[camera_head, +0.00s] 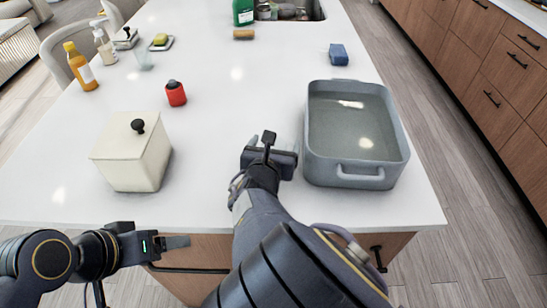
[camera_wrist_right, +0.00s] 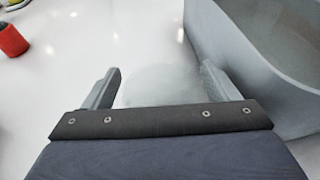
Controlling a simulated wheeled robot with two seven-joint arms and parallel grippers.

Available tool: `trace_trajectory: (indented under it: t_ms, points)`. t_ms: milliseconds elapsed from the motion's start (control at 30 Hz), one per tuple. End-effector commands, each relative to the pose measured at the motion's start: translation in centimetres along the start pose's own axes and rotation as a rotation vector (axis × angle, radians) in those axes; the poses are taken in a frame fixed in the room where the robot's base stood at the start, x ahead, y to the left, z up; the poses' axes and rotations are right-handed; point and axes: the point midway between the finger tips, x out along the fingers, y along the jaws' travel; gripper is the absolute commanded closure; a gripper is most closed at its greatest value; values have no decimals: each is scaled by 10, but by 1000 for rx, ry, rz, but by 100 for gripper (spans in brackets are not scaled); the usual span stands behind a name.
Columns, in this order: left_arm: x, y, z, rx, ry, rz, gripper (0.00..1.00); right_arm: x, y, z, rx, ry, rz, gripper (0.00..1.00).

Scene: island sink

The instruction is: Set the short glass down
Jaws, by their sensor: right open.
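My right gripper (camera_head: 272,145) is open over the front of the white island, just left of the grey basin. In the right wrist view its two fingers (camera_wrist_right: 160,72) stand apart. A faint, clear, rounded shape, which looks like the short glass (camera_wrist_right: 160,86), is between them on or close to the white top. I cannot tell whether either finger touches it. In the head view my gripper hides that spot. My left gripper (camera_head: 178,243) is low at the front left, off the island's front edge; its finger gap does not show clearly.
The grey basin (camera_head: 358,172) stands close on the right. A cream lidded box (camera_head: 130,163) is at left, with a red container (camera_head: 176,94) behind it. A blue sponge (camera_head: 338,54), bottles (camera_head: 80,70) and a clear cup (camera_head: 144,61) are farther back. The middle counter is clear.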

Motion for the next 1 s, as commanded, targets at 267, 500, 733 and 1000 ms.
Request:
trace_trajectory:
  t_ms: [267, 500, 733, 1000]
  points:
    - [0, 0, 0, 0, 0, 0, 24, 1, 0, 0, 0, 0, 0, 26]
    - [0, 0, 0, 0, 0, 0, 24, 1, 0, 0, 1, 0, 0, 57]
    - [0, 0, 0, 0, 0, 0, 24, 1, 0, 0, 1, -1, 0, 75]
    - [-3, 1, -2, 0, 0, 0, 24, -2, 0, 10, 4, -1, 1, 75]
